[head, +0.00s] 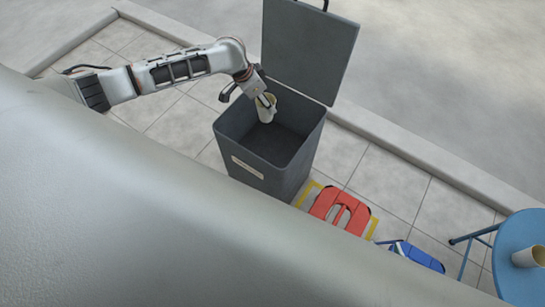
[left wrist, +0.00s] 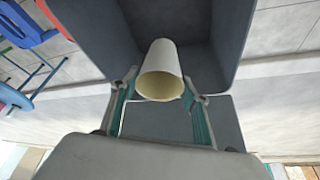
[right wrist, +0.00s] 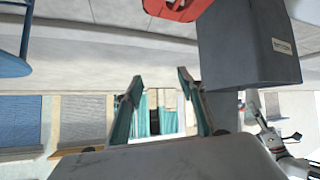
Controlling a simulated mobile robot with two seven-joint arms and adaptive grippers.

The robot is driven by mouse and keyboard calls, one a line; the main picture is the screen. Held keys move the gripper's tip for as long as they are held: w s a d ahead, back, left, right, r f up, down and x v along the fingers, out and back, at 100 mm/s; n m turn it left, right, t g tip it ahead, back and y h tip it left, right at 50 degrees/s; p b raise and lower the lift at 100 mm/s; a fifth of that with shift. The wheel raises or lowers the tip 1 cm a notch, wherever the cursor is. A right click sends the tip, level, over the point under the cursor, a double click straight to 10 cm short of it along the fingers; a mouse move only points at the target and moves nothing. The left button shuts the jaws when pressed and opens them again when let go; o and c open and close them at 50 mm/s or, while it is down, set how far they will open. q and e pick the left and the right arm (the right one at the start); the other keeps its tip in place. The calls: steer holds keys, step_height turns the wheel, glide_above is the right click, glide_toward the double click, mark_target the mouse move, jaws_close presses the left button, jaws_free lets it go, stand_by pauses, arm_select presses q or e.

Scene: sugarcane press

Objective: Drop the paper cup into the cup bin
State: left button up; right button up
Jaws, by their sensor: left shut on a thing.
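A cream paper cup (head: 265,112) is held over the open mouth of the grey cup bin (head: 240,180). In the left wrist view the cup (left wrist: 161,72) sits between the fingers of my left gripper (left wrist: 160,88), with the bin's dark inner walls behind it. My left gripper (head: 264,100) is shut on the cup in the head view, near the bin's back left side. My right gripper (right wrist: 159,80) is open and empty in the right wrist view, apart from the bin (right wrist: 240,45); I do not make it out in the head view.
The bin's lid (head: 310,45) stands raised at the back. A red stool (head: 325,203) and a blue folded item (head: 420,258) are right of the bin. Another cup (head: 530,257) is on a light blue round table (head: 512,285) at far right. A kerb (head: 400,145) runs behind.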

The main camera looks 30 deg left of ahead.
arm_select(q)
step_height(320, 180, down, 3)
steer(key=shift+s+f+b, duration=0.1)
steer(key=shift+s+b, duration=0.05)
steer(key=shift+b, duration=0.7)
steer(key=shift+f+b, duration=0.45)
steer(key=shift+b, duration=0.2)
steer(key=shift+r, duration=0.15)
steer(key=o, duration=0.9)
steer(key=v, duration=1.2)
steer(key=shift+d, duration=0.2)
